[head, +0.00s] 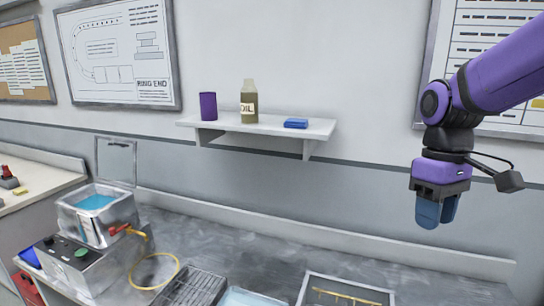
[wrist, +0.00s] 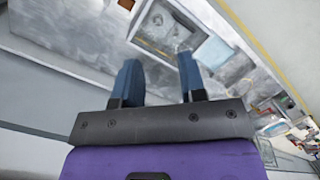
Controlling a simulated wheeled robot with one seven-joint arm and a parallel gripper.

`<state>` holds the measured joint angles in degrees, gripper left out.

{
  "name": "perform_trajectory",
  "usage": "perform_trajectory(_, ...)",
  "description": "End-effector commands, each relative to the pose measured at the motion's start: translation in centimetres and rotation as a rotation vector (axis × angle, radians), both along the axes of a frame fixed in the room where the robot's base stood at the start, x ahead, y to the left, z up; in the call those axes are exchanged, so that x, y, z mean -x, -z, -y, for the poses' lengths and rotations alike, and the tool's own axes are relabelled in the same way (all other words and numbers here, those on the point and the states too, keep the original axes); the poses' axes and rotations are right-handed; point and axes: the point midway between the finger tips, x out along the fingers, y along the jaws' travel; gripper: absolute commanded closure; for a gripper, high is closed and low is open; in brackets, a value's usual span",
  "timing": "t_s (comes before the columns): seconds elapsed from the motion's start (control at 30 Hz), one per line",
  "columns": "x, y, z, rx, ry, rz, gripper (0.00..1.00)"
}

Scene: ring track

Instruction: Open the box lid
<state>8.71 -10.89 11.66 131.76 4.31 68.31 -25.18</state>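A metal box (head: 98,222) with blue contents (head: 95,202) stands on a grey unit at the left of the bench in the head view. Its lid (head: 116,160), a thin framed panel, stands upright at the back of the box, so the box is open on top. My gripper (head: 435,212) is high at the right of the head view, far from the box and touching nothing. In the wrist view my gripper (wrist: 160,80) has its two blue fingers apart with nothing between them.
A wall shelf (head: 300,127) holds a purple cup (head: 208,106), an oil bottle (head: 249,102) and a blue block (head: 296,123). On the bench are a yellow ring (head: 153,272), a dark rack (head: 190,288) and a framed tray (head: 345,288). The bench's back middle is clear.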

Motion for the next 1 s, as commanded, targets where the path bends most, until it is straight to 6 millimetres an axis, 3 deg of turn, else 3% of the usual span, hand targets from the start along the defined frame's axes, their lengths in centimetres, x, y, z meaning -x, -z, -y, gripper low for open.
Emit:
perform_trajectory(0.3,3.9,-2.8,1.0,0.038,0.172,0.237,0.62)
perform_trajectory(0.7,8.5,-4.9,2.4,-0.006,0.382,0.514,0.62)
perform_trajectory(1.0,10.1,-5.3,3.0,-0.046,0.457,0.606,0.62)
